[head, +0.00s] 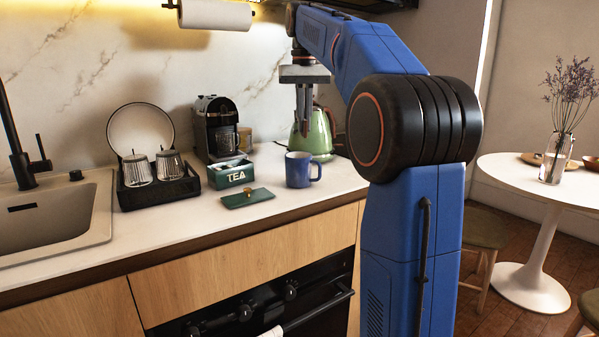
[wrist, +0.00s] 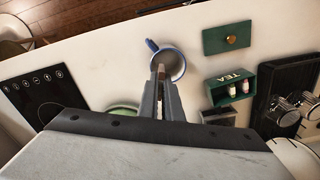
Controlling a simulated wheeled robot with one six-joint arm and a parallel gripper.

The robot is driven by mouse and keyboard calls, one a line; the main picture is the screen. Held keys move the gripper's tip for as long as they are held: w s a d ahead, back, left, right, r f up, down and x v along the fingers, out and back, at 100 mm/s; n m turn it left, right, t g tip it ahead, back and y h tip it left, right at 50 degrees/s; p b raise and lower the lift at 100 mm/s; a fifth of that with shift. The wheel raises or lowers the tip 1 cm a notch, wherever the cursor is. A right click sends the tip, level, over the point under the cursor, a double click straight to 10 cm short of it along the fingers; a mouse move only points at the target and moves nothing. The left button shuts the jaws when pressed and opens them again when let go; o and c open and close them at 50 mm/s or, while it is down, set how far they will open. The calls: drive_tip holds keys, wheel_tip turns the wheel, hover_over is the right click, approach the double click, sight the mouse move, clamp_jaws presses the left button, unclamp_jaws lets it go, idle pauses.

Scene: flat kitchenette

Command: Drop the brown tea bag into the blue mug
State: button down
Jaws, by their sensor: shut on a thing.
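The blue mug (head: 298,171) stands upright on the counter, its handle to the right. In the wrist view the mug (wrist: 181,66) shows its blue rim and pale inside. My gripper (head: 304,132) points straight down, above the mug and apart from it. In the wrist view my gripper (wrist: 161,73) overlaps the mug's opening. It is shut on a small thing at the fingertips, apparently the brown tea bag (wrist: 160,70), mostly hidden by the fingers. The open green tea box (head: 232,177) holds small packets; its lid (head: 248,198) lies in front.
A green kettle (head: 318,139) stands behind the mug. A coffee machine (head: 212,125) and a black tray (head: 157,190) with upturned glasses stand to the left. The sink (head: 55,215) is at far left. The counter's front edge runs close before the mug and lid.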

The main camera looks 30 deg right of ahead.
drive_tip(key=shift+f, duration=0.75)
drive_tip(key=c, duration=1.9)
unclamp_jaws()
drive_tip(key=shift+o, duration=0.2)
